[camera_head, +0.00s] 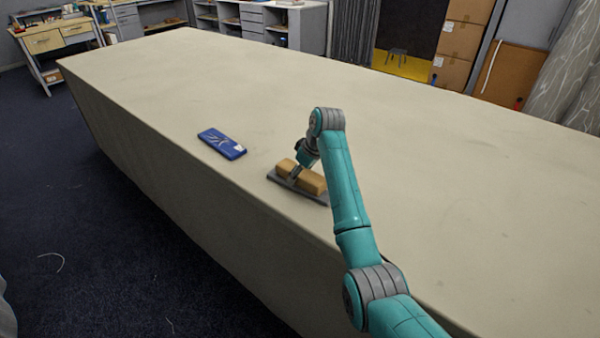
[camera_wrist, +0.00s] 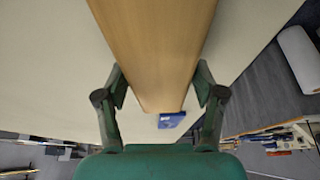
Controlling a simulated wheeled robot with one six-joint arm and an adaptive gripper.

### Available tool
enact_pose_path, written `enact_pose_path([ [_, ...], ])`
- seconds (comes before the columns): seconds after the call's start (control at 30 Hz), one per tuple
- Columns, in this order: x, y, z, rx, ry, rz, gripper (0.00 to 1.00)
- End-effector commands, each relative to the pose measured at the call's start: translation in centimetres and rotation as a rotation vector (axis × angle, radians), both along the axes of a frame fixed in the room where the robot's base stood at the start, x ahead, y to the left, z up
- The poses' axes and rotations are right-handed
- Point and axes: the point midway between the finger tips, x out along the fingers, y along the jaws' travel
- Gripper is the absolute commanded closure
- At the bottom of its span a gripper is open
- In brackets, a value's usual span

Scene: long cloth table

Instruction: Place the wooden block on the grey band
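The wooden block (camera_head: 313,184) is light brown and lies lengthwise over the grey band (camera_head: 287,186) near the table's front edge. The band shows along the block's near side and past its left end. I cannot tell whether the block rests on it or is held just above. My gripper (camera_head: 297,170) reaches down around the block's middle, with a finger across its near side. In the wrist view the block (camera_wrist: 155,45) fills the space between both fingers, which appear to press its sides. The band is hidden there.
A blue packet (camera_head: 222,143) lies on the cloth table (camera_head: 190,85) to the left of the block, and it also shows in the wrist view (camera_wrist: 172,120). The table's front edge is close to the band. The table behind and to the right is clear.

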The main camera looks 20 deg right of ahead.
Motion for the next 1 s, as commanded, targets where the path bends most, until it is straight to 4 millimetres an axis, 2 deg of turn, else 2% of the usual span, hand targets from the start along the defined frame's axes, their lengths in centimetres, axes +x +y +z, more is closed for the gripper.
enact_pose_path([
  [0.33, 0.0, 0.0, 0.1, 0.001, -0.001, 0.0, 0.18],
  [0.47, -0.1, -0.2, 1.0, 0.0, -0.003, -0.001, 0.18],
  [1.0, -3.1, -2.3, 9.8, 0.0, -0.003, -0.001, 0.18],
])
